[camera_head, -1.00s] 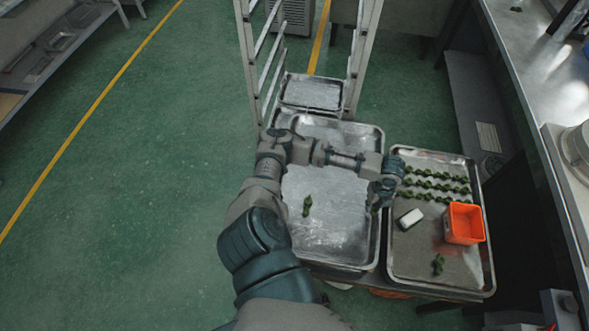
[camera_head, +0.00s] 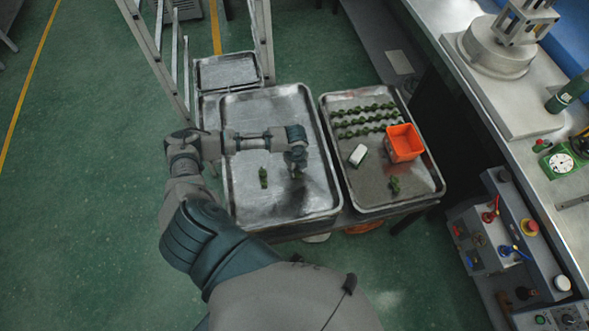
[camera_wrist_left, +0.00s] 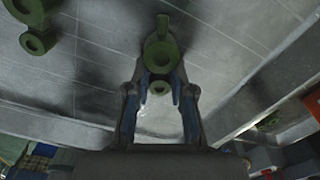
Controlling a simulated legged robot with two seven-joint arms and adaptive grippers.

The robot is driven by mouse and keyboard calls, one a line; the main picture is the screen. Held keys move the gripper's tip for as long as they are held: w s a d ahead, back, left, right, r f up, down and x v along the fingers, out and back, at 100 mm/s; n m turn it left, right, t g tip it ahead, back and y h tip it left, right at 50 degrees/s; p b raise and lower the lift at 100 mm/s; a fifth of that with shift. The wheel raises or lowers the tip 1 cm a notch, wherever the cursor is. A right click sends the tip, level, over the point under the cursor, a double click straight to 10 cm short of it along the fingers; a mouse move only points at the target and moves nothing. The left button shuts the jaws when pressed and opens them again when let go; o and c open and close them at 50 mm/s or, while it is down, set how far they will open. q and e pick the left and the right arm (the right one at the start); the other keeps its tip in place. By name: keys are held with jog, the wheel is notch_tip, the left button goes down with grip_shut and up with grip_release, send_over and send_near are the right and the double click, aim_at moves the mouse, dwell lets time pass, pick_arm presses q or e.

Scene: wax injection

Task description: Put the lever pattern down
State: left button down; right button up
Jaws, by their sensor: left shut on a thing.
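My left gripper (camera_head: 297,164) is over the right part of the left metal tray (camera_head: 325,191). It is shut on a green lever pattern (camera_head: 298,173), held low over the tray; I cannot tell whether it touches the surface. In the left wrist view the held lever pattern (camera_wrist_left: 161,55) shows between the fingertips (camera_wrist_left: 160,92), its ringed end towards the gripper. Another green lever pattern (camera_head: 263,177) lies on the same tray, to the left of the gripper. It also shows in the left wrist view (camera_wrist_left: 38,42). My right gripper is not in view.
The right metal tray (camera_head: 375,182) holds rows of green patterns (camera_head: 362,120), an orange box (camera_head: 404,143), a white block (camera_head: 358,155) and a single green pattern (camera_head: 395,185). A rack (camera_head: 264,40) stands behind. A bench with machines (camera_head: 500,48) is at right.

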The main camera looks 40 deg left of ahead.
aim_at(296, 172)
pick_arm(q)
jog(key=shift+d+f, duration=0.2)
jog(key=shift+f, duration=0.05)
jog(key=shift+w+d, duration=0.1)
jog(key=shift+d, duration=0.05)
jog(key=c, duration=1)
grip_release()
jog(key=shift+a+f, duration=0.1)
jog(key=shift+a, duration=0.15)
jog(key=shift+a+f, duration=0.1)
jog(key=shift+a, duration=0.1)
notch_tip(296, 172, up, 12)
jog(key=p, duration=0.1)
jog(key=shift+r, duration=0.2)
jog(key=shift+d, duration=0.15)
